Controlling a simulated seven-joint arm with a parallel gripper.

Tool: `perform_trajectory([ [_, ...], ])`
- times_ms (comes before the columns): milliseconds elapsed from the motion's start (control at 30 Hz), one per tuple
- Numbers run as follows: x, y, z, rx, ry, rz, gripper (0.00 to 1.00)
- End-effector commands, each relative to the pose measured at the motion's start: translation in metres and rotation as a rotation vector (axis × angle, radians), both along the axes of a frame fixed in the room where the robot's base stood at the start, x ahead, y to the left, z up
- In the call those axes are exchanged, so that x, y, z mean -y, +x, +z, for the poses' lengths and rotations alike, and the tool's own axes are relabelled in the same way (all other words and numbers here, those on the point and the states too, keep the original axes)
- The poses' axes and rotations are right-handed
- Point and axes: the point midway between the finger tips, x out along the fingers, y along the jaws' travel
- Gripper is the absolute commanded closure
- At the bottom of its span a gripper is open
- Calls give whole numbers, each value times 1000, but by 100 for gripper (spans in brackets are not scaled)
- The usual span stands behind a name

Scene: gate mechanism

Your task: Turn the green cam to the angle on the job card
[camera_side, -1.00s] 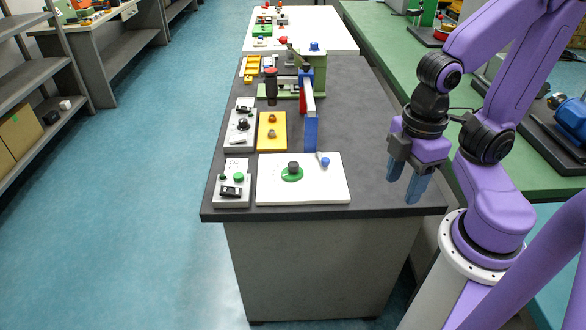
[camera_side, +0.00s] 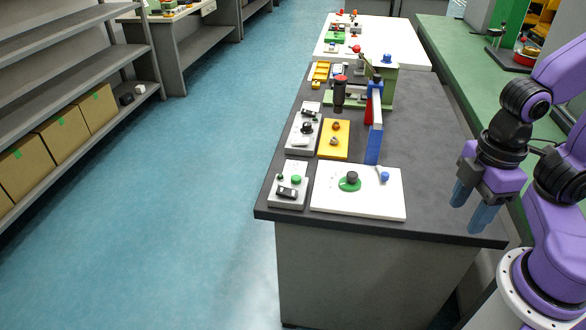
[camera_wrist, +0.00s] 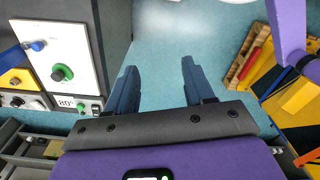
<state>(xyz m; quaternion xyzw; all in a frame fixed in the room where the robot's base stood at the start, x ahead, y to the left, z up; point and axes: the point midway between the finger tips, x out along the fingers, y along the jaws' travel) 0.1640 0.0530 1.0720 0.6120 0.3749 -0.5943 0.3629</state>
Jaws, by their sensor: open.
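The green cam (camera_side: 343,186) is a green disc under a dark round knob on a white board (camera_side: 385,207) at the bench's near end. In the wrist view the cam (camera_wrist: 57,75) lies left of my gripper (camera_wrist: 157,66). A small label reading 80° (camera_wrist: 66,102) is on the grey box beside the board. My gripper (camera_side: 468,218) is open and empty, fingers down, off to the right of the board and apart from everything. The cam's exact angle is too small to read.
A blue-knobbed lever (camera_side: 385,176) sits on the same board. A blue-and-red gate bar (camera_side: 374,140) stands behind it. The grey box (camera_side: 290,188) with a green button is left of the board. A yellow plate (camera_side: 334,139) lies farther back. Space above the board looks clear.

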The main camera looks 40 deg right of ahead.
Motion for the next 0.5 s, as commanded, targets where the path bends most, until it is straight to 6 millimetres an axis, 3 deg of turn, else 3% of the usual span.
perform_trajectory([
  [233, 0, 0, 0, 0, 0, 0, 47],
  [267, 0, 0, 0, 0, 0, 0, 41],
  [333, -1, 1, 0, 0, 0, -2, 39],
  [500, -10, 23, 3, -1, -4, -24, 39],
])
